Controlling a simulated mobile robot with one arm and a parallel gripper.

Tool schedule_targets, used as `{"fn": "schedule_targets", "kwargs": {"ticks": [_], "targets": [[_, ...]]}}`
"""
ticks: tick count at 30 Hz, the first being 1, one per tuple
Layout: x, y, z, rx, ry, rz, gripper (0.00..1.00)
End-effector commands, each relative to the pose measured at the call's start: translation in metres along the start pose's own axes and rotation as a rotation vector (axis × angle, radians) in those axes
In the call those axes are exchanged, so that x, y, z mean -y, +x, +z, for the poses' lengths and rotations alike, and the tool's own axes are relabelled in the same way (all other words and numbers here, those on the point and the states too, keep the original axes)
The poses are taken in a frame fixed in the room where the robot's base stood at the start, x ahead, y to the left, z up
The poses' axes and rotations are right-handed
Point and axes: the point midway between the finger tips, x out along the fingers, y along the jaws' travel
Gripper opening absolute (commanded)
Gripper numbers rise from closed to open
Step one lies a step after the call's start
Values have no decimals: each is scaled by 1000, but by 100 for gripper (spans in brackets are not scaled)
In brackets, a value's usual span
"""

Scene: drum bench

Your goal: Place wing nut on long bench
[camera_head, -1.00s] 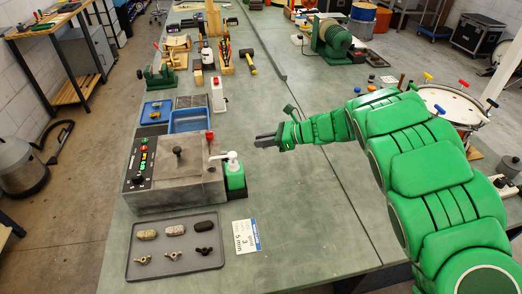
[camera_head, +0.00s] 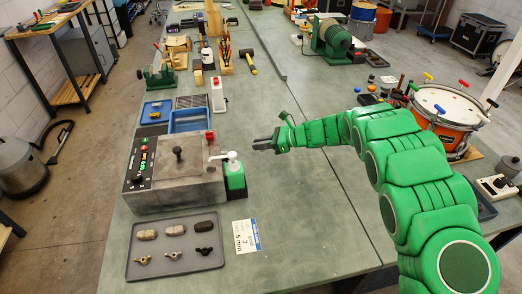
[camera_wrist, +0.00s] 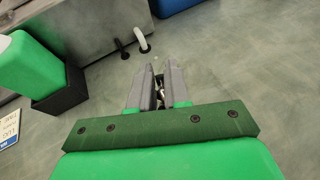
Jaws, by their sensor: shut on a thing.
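My gripper (camera_head: 264,144) hangs over the long bench (camera_head: 300,215), to the right of the grey machine and the green bottle. In the wrist view the two grey fingers (camera_wrist: 159,88) are close together around a small silvery metal piece (camera_wrist: 159,90), which looks like the wing nut. It is mostly hidden between the fingers, and the head view does not show it clearly. Below the fingers the wrist view shows bare green-grey bench top.
A grey control machine (camera_head: 170,185) and a green pump bottle (camera_head: 234,176) stand left of my gripper. A white label card (camera_head: 246,235) lies by the tray. An orange drum (camera_head: 446,116) stands at the right. The bench's middle is clear.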

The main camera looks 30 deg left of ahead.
Motion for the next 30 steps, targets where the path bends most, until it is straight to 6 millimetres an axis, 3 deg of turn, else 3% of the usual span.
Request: {"fn": "schedule_targets", "kwargs": {"ticks": [7, 20, 21, 25, 30], "targets": [[-1, 12, -27, 1, 5, 2, 0], [0, 13, -32, 0, 2, 1, 0], [0, 13, -32, 0, 2, 1, 21], [0, 13, -31, 0, 2, 1, 41], [0, 13, -31, 0, 2, 1, 42]]}}
